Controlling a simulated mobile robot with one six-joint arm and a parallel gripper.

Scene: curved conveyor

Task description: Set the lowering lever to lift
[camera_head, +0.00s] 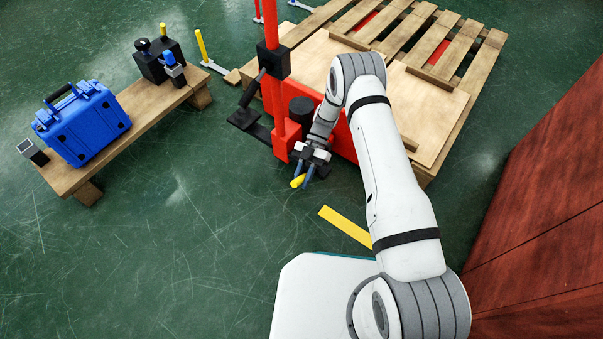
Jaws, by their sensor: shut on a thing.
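The lowering lever (297,181) shows as a short yellow tip at the front of the red pallet jack (284,146). My gripper (304,177) is at the lever, with its two blue-tipped fingers on either side of it, shut on it. The fingers hide most of the lever, so its exact setting cannot be told. A black cylinder (301,107) and a black pedal-like part (250,122) sit on the jack near the lever. My arm reaches over from the lower right and hides part of the jack.
A wooden pallet (447,87) lies behind the jack. A wooden bench (146,103) at left carries a blue case (82,122) and several small black devices. A dark red wooden block (545,190) stands at right. A yellow floor strip (346,228) lies in front. The green floor is clear at lower left.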

